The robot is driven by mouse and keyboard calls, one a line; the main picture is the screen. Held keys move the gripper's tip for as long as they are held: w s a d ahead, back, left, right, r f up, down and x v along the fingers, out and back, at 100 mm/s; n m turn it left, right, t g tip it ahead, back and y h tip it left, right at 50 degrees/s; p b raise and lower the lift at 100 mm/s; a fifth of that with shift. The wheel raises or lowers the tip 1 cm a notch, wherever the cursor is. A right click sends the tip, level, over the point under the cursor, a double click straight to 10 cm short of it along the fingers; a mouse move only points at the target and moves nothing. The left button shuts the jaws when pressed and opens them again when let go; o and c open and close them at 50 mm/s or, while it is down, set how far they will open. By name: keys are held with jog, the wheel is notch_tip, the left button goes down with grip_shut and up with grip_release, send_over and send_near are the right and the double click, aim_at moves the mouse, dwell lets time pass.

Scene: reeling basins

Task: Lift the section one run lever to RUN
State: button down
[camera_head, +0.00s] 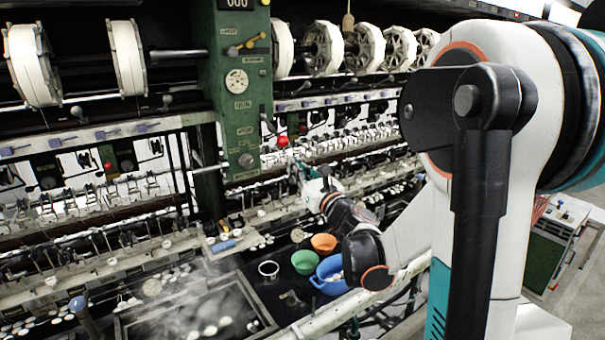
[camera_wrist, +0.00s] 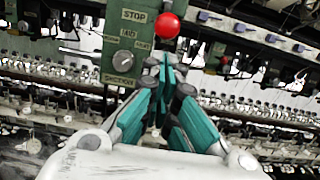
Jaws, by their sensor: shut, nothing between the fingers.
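The run lever shows as a red ball knob (camera_head: 283,141) on the lower right side of the green control post (camera_head: 235,95). In the wrist view the red knob (camera_wrist: 166,26) is beside the STOP lettering on the post's panel (camera_wrist: 128,45). The lever's shaft is not clearly visible. My gripper (camera_head: 296,168) is shut and empty, just below the knob in the head view. In the wrist view the teal fingers of my gripper (camera_wrist: 166,62) come together just under the knob. I cannot tell whether they touch it.
White reels (camera_head: 127,57) line the machine's top. Below stand a green bowl (camera_head: 306,262), an orange bowl (camera_head: 323,243) and a blue basin (camera_head: 330,275). A steaming basin (camera_head: 200,315) is at the front. Rails and fittings crowd both sides of the post.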

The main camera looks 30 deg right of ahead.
aim_at(286, 142)
jog(key=w+r, duration=0.1)
jog(key=w, duration=0.5)
jog(key=shift+w+r, duration=0.2)
jog(key=shift+w, duration=0.15)
jog(key=shift+a+r, duration=0.1)
jog(key=shift+r, duration=0.05)
jog(key=shift+r+p, duration=0.35)
jog(key=shift+s+r+p, duration=0.25)
jog(key=shift+r+p, duration=0.3)
jog(key=shift+r, duration=0.35)
jog(key=shift+s+r+p, duration=0.2)
jog(key=shift+r+p, duration=0.35)
jog(key=shift+r, duration=0.35)
